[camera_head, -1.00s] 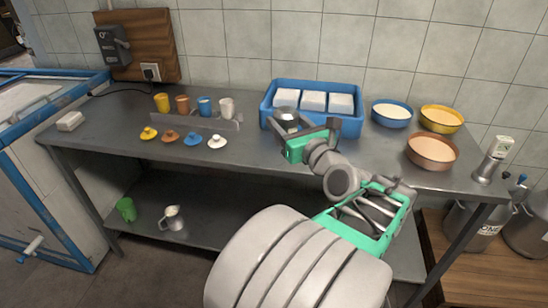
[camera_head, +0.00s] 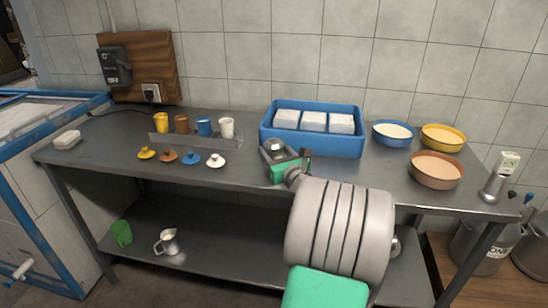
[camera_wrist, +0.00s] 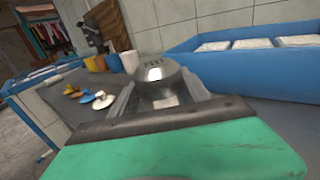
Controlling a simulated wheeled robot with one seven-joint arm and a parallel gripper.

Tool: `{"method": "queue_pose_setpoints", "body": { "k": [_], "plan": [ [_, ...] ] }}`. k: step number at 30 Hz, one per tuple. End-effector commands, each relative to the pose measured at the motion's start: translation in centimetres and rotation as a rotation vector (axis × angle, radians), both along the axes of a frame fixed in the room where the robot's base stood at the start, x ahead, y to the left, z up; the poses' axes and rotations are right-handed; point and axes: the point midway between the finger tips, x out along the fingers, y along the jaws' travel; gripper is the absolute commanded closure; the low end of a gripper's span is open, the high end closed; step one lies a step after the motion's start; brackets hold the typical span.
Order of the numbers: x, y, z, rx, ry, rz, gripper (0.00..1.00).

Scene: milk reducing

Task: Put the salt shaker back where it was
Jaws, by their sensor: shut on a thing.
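The salt shaker (camera_wrist: 158,80) has a shiny domed metal top with small holes and shows in the wrist view between my gripper's two fingers. My gripper (camera_wrist: 160,95) is shut on it. In the head view my gripper (camera_head: 274,152) is over the steel table, just in front of the blue crate's left part. The shaker's metal top (camera_head: 274,144) shows there as a small grey shape. The shaker's lower part is hidden by my gripper, so I cannot tell whether it touches the table.
The blue crate (camera_head: 308,142) holds white blocks. Blue (camera_head: 393,134), yellow (camera_head: 441,138) and brown (camera_head: 435,170) bowls stand to the right. Clear table lies between lids and gripper.

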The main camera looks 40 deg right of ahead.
Motion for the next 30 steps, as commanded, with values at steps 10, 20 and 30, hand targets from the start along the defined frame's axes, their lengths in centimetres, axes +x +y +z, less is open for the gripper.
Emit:
{"method": "queue_pose_setpoints", "body": {
  "k": [10,20,30],
  "plan": [
    [-0.04,-0.01,-1.07,-0.002,-0.003,0.0,0.98],
    [-0.06,0.0,-1.28,-0.002,-0.002,0.0,0.24],
    [-0.46,0.05,-0.93,-0.001,-0.002,-0.002,0.23]
  ]
}}
